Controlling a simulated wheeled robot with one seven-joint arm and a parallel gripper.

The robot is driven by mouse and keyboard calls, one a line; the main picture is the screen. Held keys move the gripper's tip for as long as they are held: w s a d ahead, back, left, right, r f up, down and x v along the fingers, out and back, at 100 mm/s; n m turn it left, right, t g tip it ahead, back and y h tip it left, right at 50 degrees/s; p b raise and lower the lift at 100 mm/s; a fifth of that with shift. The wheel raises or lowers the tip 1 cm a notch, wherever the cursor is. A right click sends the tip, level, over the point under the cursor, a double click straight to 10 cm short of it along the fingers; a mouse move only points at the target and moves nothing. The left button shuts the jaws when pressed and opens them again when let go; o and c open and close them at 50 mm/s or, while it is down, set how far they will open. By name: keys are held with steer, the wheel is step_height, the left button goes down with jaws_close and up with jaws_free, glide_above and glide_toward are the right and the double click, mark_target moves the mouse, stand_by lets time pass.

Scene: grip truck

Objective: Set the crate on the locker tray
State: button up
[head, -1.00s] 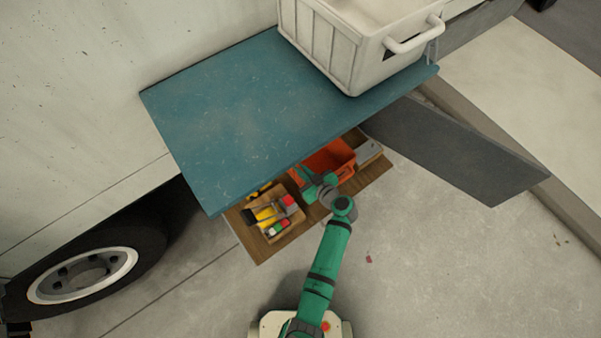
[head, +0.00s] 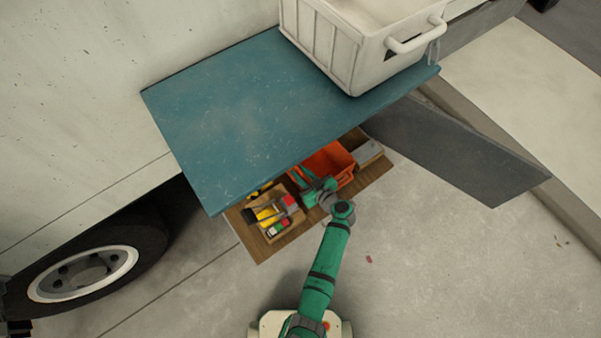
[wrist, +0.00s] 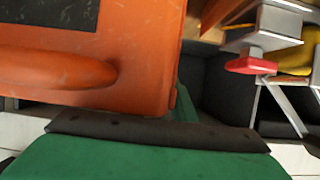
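An orange crate (head: 337,158), open at the top, is at the brown wooden locker tray (head: 372,183), between a toolbox and a grey-topped box. I cannot tell whether its base rests fully on the tray. My gripper (head: 310,186) is at the crate's near left side, and its green fingers overlap the crate in the head view. In the wrist view the orange crate wall (wrist: 140,60) fills the upper left, right against the dark pad of my green finger (wrist: 150,135). The far finger is mostly hidden, so the gap between the fingers does not show.
A teal shelf (head: 240,105) overhangs the tray's back. A white handled bin (head: 345,55) stands on the shelf. A wooden toolbox (head: 272,233) with tools is left of the crate. A grey open door panel (head: 455,150) juts out at the right. Bare floor lies in front.

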steer(key=shift+r, duration=0.1)
steer(key=v, duration=1.2)
stand_by(0.4)
